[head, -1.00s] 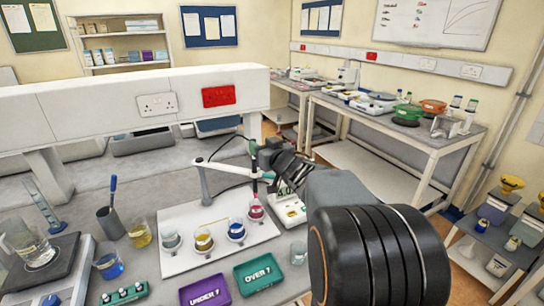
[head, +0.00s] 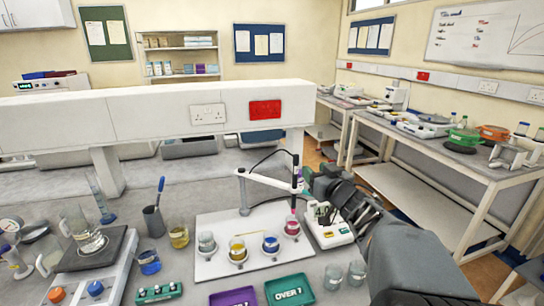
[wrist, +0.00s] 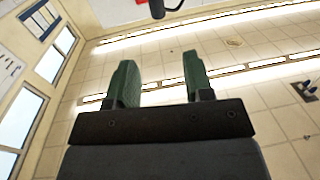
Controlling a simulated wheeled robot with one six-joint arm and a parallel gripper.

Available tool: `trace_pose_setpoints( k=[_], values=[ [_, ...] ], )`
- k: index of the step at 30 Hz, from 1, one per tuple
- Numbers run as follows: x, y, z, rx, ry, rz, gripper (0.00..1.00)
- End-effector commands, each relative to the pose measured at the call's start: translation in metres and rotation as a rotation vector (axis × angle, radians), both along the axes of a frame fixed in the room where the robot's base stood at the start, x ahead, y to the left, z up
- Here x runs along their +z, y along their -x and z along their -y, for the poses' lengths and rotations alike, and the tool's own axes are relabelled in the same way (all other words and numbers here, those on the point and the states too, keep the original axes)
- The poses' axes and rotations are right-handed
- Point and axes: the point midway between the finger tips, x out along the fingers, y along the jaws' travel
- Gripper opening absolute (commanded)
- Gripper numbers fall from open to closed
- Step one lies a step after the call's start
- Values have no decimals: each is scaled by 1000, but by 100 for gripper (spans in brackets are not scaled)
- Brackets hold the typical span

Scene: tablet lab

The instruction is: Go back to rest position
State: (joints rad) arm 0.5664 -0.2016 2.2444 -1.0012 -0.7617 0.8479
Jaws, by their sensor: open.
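My gripper (head: 318,182) is raised over the bench, near the right side of the white instrument panel. In the wrist view its two green fingers (wrist: 161,75) stand apart with nothing between them, and the ceiling shows behind them. The gripper is open. In the head view my arm comes in from the lower right and hides part of the bench.
The white panel (head: 215,266) holds several small beakers and a jointed probe arm (head: 268,181). A white meter (head: 331,232) stands close below my gripper. Purple (head: 233,298) and green (head: 290,288) trays lie in front. A side bench (head: 425,148) stands right.

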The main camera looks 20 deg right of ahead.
Motion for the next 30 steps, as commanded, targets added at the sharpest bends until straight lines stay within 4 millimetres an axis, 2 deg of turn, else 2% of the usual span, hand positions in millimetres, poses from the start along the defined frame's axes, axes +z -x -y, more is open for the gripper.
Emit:
trace_pose_setpoints(
  k=[4,8,12,14,16,20,24,27,30],
  values=[
    [-1,0,1,-6,23,-4,47],
    [-15,1,22,-120,93,-81,47],
    [-53,20,60,-357,131,-286,47],
    [-71,35,65,-442,132,-408,47],
    [-93,55,60,-502,120,-562,47],
    [-129,95,23,-499,76,-855,47],
    [-154,139,-42,-358,23,-1123,47],
    [-161,164,-88,-227,-5,-1239,47],
    [-159,177,-122,-127,-17,-1258,47]
  ],
)
